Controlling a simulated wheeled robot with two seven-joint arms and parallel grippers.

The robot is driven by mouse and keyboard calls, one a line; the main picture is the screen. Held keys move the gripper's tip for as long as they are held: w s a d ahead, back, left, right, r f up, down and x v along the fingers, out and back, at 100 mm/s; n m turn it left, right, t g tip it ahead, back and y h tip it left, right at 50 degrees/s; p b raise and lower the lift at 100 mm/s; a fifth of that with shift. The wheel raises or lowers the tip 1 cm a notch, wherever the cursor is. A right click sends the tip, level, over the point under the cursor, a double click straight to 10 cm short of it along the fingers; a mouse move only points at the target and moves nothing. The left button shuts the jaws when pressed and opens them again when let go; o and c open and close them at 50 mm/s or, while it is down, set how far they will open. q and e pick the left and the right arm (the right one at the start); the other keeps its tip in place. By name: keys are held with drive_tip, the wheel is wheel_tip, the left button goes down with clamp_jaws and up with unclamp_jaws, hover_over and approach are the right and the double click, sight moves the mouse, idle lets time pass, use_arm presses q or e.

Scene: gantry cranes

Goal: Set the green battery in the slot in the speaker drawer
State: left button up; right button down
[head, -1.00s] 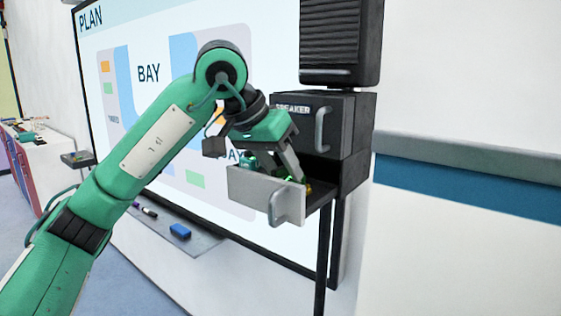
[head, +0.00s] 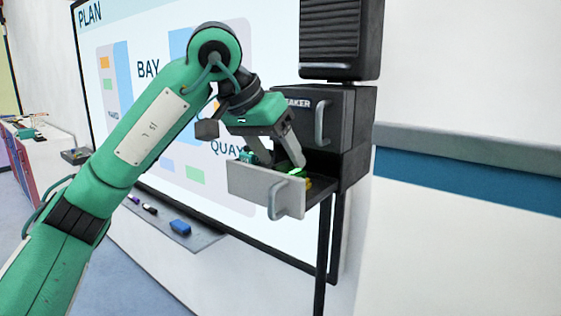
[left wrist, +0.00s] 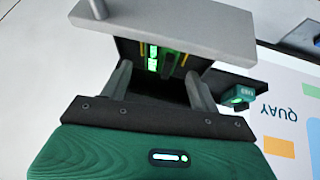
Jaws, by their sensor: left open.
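The speaker drawer (head: 262,190) is pulled out, with its light grey front panel and handle facing me; it also shows in the left wrist view (left wrist: 180,25). The green battery (head: 291,172) shows as bright green lit bars inside the drawer, beside yellow parts; it also shows in the left wrist view (left wrist: 153,58). The slot itself is hard to make out, so I cannot tell how fully the battery sits in it. My left gripper (head: 281,160) is open just above the drawer, its fingers apart on either side of the battery in the left wrist view (left wrist: 158,85). My right gripper is not in view.
The dark speaker cabinet (head: 345,125) stands behind the drawer, with a ribbed box (head: 340,40) above. A small teal block (head: 247,156) is left of the drawer. A whiteboard tray (head: 195,241) with a blue eraser (head: 180,227) is below left. The wall at right is clear.

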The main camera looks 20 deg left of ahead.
use_arm(q)
drive_tip(key=b+v, duration=0.2)
drive_tip(key=v, duration=0.7)
drive_tip(key=shift+s+a+r, duration=0.1)
drive_tip(key=shift+s+r, duration=0.05)
drive_tip(key=shift+r, duration=0.05)
drive_tip(key=shift+s+a+r, duration=0.2)
drive_tip(key=shift+r, duration=0.2)
